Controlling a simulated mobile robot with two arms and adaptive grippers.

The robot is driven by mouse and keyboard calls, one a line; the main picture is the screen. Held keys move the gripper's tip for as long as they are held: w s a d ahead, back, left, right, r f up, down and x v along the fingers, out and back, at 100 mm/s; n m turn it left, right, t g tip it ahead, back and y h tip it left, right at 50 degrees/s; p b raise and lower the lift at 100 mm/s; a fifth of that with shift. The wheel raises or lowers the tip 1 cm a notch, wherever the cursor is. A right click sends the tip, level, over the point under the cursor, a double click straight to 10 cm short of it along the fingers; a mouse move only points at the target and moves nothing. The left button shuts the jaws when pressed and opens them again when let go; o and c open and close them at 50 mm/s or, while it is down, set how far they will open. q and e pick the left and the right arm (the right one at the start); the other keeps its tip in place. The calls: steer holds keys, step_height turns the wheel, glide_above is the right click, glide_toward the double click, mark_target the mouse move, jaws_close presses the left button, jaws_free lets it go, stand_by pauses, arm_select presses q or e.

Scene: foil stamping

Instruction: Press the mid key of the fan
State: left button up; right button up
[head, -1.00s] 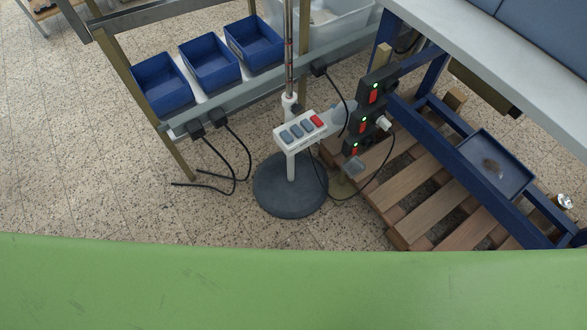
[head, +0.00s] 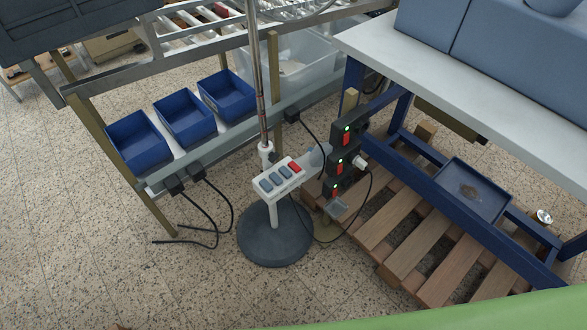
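The fan's key panel (head: 279,178) is a white box on the fan's pole, at the middle of the head view. It carries a row of grey keys (head: 275,179) and one red key (head: 294,167) at its right end. Neither of my grippers is in view.
Blue bins (head: 140,142) sit on a rack at the left. A grey-topped table (head: 440,75) with a blue frame stands over a wooden pallet (head: 400,250) at the right. Black power sockets (head: 346,160) and cables are close beside the panel. A green surface (head: 500,312) covers the lower right corner.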

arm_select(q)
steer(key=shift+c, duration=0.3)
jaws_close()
